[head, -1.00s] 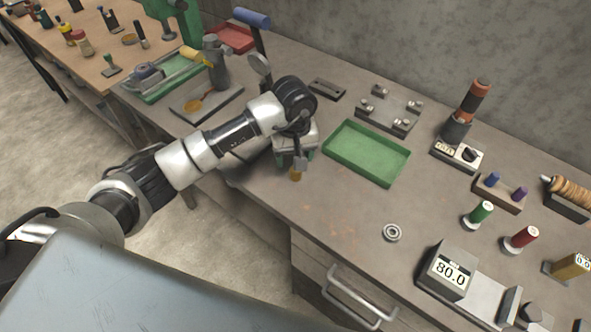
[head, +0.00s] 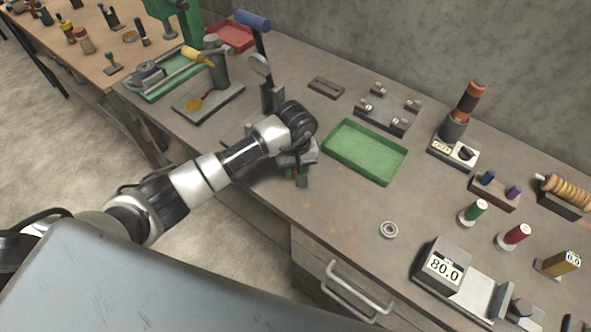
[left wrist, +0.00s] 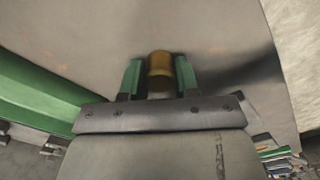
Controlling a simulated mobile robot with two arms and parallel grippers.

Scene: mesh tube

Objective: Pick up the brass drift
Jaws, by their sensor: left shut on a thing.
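The brass drift (left wrist: 159,64) shows in the left wrist view as a short, rounded brass-coloured piece between the two green finger pads. My left gripper (left wrist: 159,76) is shut on it, with a pad on each side. In the head view my left gripper (head: 302,177) points down over the front part of the bench, left of the green tray. The drift is hidden by the gripper there. My right gripper is not in view.
The empty green tray (head: 347,172) lies just right of my left gripper. A ring bearing (head: 389,229) lies nearer the bench front, beside a gauge reading 80.0 (head: 444,266). A lever press (head: 268,90) stands behind my arm. The bench between tray and bearing is clear.

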